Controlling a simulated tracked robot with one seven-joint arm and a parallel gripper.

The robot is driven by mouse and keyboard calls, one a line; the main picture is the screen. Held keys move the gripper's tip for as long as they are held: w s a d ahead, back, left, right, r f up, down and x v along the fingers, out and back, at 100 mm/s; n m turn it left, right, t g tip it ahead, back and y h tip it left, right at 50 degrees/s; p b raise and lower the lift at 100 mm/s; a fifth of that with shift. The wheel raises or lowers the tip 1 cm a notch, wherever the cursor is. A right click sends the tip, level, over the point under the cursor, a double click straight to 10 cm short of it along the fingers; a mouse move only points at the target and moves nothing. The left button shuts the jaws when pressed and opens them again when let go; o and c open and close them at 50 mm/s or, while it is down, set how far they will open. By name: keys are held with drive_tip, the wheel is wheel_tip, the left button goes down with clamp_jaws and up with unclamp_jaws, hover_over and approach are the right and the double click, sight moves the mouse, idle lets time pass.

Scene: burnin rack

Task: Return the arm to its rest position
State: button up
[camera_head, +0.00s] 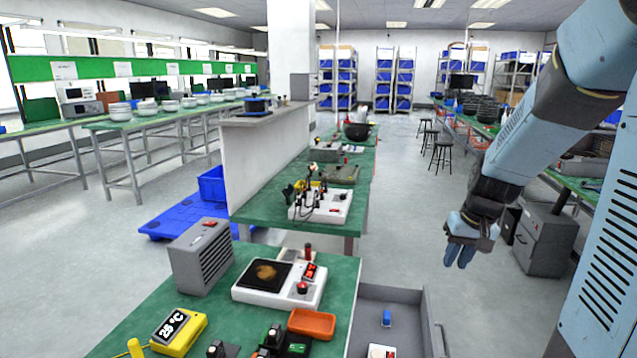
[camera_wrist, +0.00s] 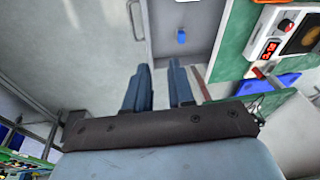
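My arm (camera_head: 545,125) reaches down from the upper right in the head view. My gripper (camera_head: 460,258) hangs over open floor, right of the near green bench. In the wrist view my gripper (camera_wrist: 159,72) shows two blue fingers standing apart with nothing between them. It touches nothing that I can see.
A grey cabinet (camera_head: 545,240) stands right of my gripper.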

drive_tip(key=s+a+r+t, duration=0.1)
drive_tip(key=s+a+r, duration=0.1)
drive_tip(key=s+r, duration=0.2)
drive_tip(key=s+a+r+t, duration=0.1)
drive_tip(key=s+a+r, duration=0.2)
drive_tip(key=s+r, duration=0.2)
drive_tip(key=s+a+r+n+t+h, duration=0.1)
drive_tip(key=s+a+r, duration=0.1)
drive_tip(key=s+r, duration=0.3)
drive_tip(key=s, duration=0.3)
drive_tip(key=shift+a, duration=0.2)
drive_tip(key=shift+s+a, duration=0.1)
